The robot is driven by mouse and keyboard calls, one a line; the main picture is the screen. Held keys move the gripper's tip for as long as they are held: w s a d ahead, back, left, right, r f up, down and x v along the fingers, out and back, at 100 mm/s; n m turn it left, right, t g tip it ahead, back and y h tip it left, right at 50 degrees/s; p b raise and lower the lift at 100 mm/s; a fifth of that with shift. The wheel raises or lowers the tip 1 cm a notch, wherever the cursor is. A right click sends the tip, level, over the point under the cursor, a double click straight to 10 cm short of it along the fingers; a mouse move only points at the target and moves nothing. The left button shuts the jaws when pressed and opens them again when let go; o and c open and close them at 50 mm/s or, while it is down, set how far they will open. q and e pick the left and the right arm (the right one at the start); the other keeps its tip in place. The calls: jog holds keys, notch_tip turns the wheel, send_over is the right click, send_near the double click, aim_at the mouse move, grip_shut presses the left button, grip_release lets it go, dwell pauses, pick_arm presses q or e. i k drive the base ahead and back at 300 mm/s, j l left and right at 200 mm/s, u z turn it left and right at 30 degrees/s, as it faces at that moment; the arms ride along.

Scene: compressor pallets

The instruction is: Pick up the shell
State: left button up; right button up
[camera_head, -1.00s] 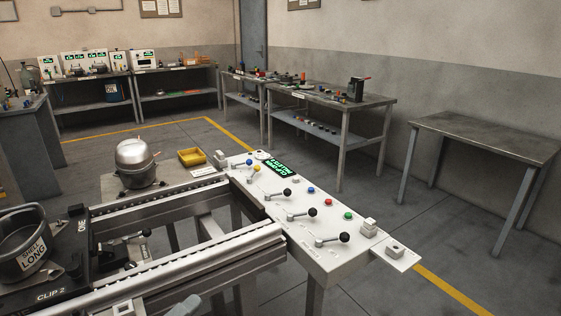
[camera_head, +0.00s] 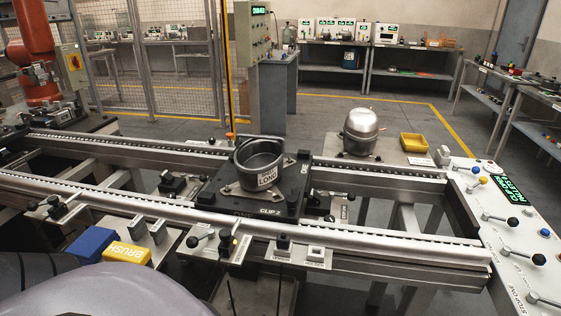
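The shell (camera_head: 245,184) is an open, dark grey metal pot with a label that reads "LONG" on its front. It sits upright on a black pallet (camera_head: 292,193) marked "CLIP 2", near the middle of the view on the conveyor. Its rim is open to the top and its front wall faces me. Neither of my grippers is in view. A smooth pale part of my own body fills the lower left corner.
Conveyor rails (camera_head: 400,242) run across the view in front of and behind the pallet. A closed compressor (camera_head: 361,133) stands behind. A control panel (camera_head: 505,215) with levers is at right. A blue block (camera_head: 94,244) and yellow brush block (camera_head: 127,255) lie at front left.

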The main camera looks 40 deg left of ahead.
aim_at(259, 161)
jog(key=u, duration=1.55)
